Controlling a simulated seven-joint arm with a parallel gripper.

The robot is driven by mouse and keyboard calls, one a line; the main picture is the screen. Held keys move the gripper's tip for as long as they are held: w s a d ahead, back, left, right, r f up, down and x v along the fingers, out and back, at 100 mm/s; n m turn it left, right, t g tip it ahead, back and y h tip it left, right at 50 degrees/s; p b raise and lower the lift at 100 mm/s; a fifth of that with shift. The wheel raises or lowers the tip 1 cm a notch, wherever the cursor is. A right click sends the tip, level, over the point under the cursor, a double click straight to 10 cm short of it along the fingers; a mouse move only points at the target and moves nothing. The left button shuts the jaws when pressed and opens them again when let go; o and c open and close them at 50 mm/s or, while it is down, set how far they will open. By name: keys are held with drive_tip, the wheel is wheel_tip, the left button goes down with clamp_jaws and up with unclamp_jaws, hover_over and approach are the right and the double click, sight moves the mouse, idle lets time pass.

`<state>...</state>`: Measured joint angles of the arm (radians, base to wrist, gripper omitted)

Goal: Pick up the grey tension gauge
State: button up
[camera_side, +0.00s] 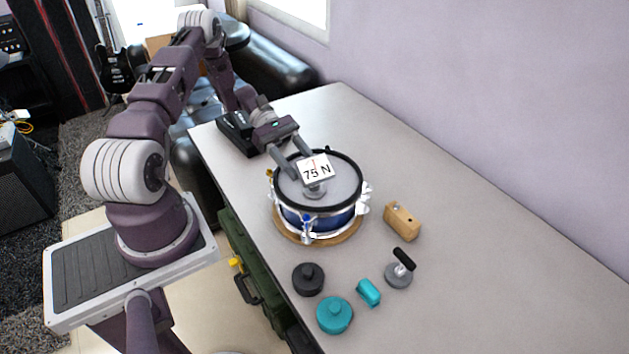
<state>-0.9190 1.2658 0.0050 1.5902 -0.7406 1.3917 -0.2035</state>
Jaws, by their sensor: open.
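A grey round gauge (314,190) sits on the head of a blue snare drum (318,217), partly hidden by a white card (315,170) reading "75 N". My gripper (302,164) is open at the far left of the drum head, beside the card, its two fingers pointing towards it.
The drum stands on a round wooden base (289,232). A wooden block (402,221), a grey disc with a black handle (398,275), a teal piece (368,292), a teal knobbed disc (334,315) and a black knobbed disc (308,279) lie nearby. The table's right side is clear.

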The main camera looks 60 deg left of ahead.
sight(314, 183)
drive_tip(key=x, duration=0.6)
drive_tip(key=shift+d+r, duration=0.1)
clamp_jaws()
drive_tip(key=shift+s, duration=0.15)
idle(1.0)
